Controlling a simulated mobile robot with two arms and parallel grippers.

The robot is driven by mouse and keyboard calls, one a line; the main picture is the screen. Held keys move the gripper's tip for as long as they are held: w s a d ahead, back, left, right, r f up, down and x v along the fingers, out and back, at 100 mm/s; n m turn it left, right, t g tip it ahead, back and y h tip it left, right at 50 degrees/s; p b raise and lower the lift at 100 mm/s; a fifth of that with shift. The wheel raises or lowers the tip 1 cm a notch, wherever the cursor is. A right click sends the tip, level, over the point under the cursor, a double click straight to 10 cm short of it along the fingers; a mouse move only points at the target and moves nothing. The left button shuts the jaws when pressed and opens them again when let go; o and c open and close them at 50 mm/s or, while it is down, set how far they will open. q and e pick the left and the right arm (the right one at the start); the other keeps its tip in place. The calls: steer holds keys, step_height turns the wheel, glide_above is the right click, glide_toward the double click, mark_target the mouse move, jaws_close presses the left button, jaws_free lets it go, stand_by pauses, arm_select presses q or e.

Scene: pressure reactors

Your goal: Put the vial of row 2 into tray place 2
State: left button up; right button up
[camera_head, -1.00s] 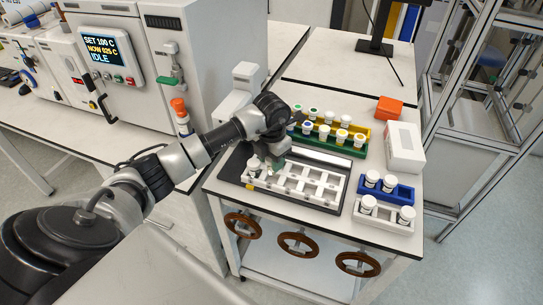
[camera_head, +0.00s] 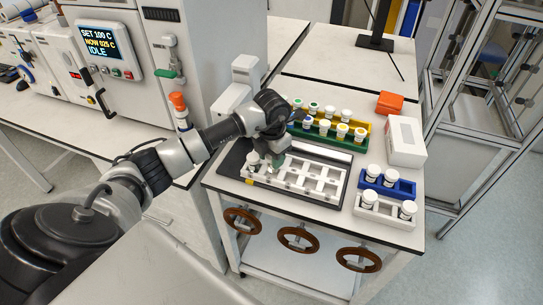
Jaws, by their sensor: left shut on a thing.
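The white tray (camera_head: 318,186) with open places lies on a dark mat on the bench. A white-capped vial (camera_head: 253,159) stands at its left end. My left gripper (camera_head: 275,162) points down over the tray, just right of that vial. It is shut on a vial, which is mostly hidden by the fingers and wrist; I cannot tell whether the vial is seated in the tray. Behind the tray, a green rack (camera_head: 352,150) and a yellow rack (camera_head: 357,127) hold capped vials, partly hidden by my wrist. My right gripper is out of view.
A blue rack (camera_head: 404,192) and a white rack (camera_head: 378,219) with white-capped vials stand at the right. A white box (camera_head: 406,142) and an orange block (camera_head: 390,103) are behind them. A white device (camera_head: 245,82) stands behind my wrist.

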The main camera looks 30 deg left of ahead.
arm_select(q)
steer(key=shift+f+b, duration=1.2)
steer(key=shift+f, duration=0.3)
steer(key=o, duration=1)
step_height(320, 180, up, 11)
steer(key=shift+f+b, duration=0.1)
steer(key=shift+b, duration=0.95)
